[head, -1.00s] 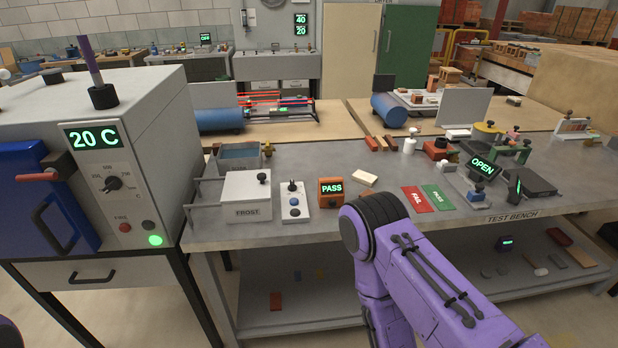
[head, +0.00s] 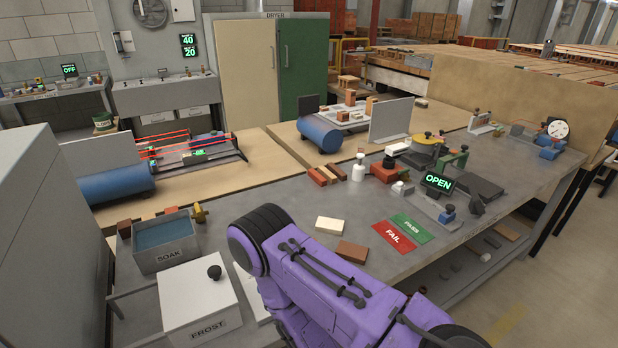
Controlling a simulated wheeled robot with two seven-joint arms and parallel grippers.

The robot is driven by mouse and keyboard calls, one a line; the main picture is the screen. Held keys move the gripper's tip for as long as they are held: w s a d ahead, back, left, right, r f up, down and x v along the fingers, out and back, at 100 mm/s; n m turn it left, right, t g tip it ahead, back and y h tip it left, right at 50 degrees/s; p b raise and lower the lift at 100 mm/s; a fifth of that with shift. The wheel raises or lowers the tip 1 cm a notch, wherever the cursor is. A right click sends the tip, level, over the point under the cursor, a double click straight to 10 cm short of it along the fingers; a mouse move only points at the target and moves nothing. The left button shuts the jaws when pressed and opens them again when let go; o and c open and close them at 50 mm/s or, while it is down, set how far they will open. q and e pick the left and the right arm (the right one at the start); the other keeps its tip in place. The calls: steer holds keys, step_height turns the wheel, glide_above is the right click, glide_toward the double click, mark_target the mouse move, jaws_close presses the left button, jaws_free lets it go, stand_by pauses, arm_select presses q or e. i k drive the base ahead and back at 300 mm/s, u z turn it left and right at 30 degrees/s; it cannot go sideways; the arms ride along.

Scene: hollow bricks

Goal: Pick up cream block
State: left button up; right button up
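The cream block (head: 331,226) lies flat on the grey test bench (head: 300,190), near the middle of the head view. It is a small pale rectangular block, with nothing on top of it. A brown block (head: 352,251) lies just in front of it, to the right. One purple arm of mine crosses the lower middle of the view, with a black ringed joint left of the cream block in the picture. Neither gripper is in view, so their openings and any contents are hidden.
A red FAIL card (head: 394,236) and a green PASS card (head: 412,228) lie right of the blocks. The SOAK tank (head: 165,255) and white FROST box (head: 200,300) stand at left. Bottles, brown bricks (head: 323,175) and a lit OPEN device (head: 438,183) line the bench behind.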

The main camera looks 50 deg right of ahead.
mark_target(323, 224)
steer(key=z, duration=1.7)
